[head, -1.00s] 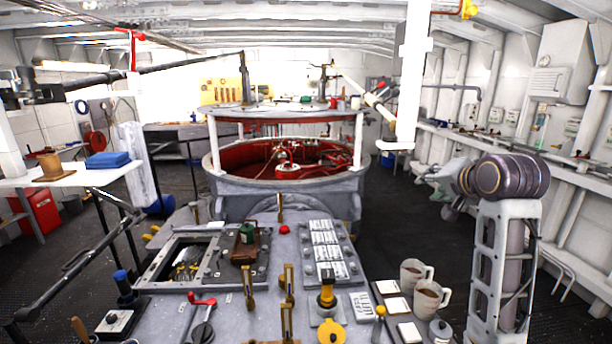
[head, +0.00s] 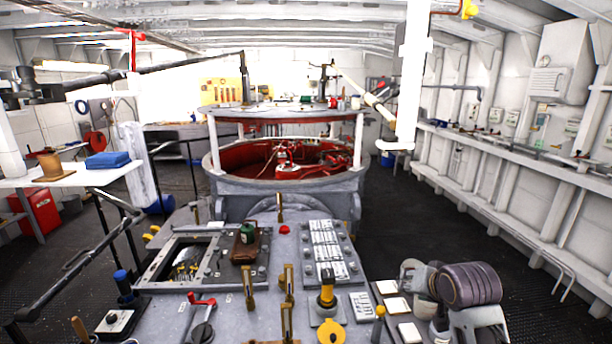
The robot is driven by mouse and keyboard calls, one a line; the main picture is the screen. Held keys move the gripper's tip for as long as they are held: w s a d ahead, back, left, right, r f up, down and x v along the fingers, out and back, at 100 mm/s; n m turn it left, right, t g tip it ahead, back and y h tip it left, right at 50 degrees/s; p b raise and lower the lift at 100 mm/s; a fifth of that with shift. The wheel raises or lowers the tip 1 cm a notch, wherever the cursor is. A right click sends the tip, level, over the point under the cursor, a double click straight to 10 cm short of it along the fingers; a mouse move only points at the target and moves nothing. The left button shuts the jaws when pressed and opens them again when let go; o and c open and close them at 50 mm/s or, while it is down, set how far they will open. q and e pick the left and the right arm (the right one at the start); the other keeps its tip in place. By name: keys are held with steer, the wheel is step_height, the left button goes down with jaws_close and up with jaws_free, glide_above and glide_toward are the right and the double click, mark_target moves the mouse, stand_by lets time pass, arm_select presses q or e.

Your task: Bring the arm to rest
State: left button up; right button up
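My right arm (head: 470,285) is folded low at the lower right, beside the console's right edge. Its dark ribbed joint and pale grey links show. My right gripper (head: 418,280) is at the left end of this arm, over the spot by the mugs. It is small and foreshortened, so I cannot tell whether it is open or shut, and I see nothing clearly held. The mugs are largely covered by the arm and gripper; I cannot tell whether they touch. My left gripper is not in view.
The console (head: 225,300) with brass levers, a yellow-topped knob (head: 327,290) and a green-topped item (head: 247,235) fills the front middle. White cards (head: 397,306) lie beside the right arm. A table (head: 70,175) holds a blue folded stack (head: 107,160). Dark floor (head: 390,220) lies clear behind the arm.

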steer(key=s+a+f+n+g, duration=0.3)
steer(key=s+f, duration=0.8)
steer(key=s, duration=0.1)
steer(key=s+a+f+n+g, duration=0.2)
steer(key=s+f+n, duration=0.2)
steer(key=s+f, duration=0.7)
steer(key=s+f+g, duration=0.2)
steer(key=s+f, duration=0.1)
steer(key=f, duration=2.9)
steer(key=s+d+f, duration=0.2)
steer(key=s+f, duration=0.8)
steer(key=s, duration=0.1)
steer(key=s+d+f+g, duration=0.1)
steer(key=s+d+f, duration=0.1)
steer(key=s+f, duration=0.8)
steer(key=shift+s, duration=0.95)
